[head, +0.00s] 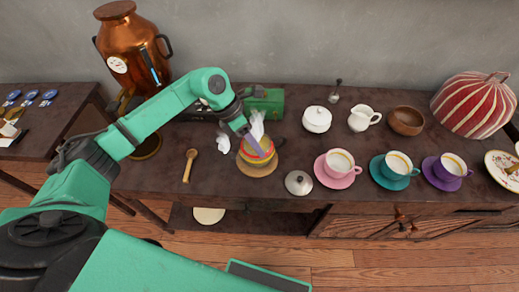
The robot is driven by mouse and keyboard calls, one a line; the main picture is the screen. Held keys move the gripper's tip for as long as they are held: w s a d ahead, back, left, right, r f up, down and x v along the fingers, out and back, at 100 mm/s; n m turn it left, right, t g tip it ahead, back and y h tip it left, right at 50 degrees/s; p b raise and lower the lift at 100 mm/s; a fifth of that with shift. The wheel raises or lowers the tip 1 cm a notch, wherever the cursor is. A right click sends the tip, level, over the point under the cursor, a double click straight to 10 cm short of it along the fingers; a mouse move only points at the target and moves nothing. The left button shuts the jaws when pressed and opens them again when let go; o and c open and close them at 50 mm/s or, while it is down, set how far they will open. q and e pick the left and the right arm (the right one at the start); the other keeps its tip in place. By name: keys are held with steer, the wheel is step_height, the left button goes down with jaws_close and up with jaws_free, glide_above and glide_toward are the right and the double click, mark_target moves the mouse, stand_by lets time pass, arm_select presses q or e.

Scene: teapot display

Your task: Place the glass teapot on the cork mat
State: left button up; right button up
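The glass teapot (258,162), with amber-yellow contents and a reddish band near its top, is upright at the middle of the dark wooden table. The round cork mat (243,169) shows around its lower edge. The teapot looks to be over the mat, but I cannot tell whether its base touches it. My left gripper (260,151) reaches down from the upper left to the teapot's top. Its fingers overlap the pot, so I cannot tell whether they are shut on it. My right gripper is not in view.
A domed lid (299,184) lies right of the mat, near the front edge. Pink (337,178), teal (389,181) and purple (440,182) saucers with cups stand farther right. A wooden spoon (188,168) lies left. A green box (268,101) and copper urn (128,50) stand behind.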

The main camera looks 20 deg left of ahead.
arm_select(q)
steer(key=b+v, duration=0.1)
steer(key=v, duration=0.8)
steer(key=shift+r, duration=0.25)
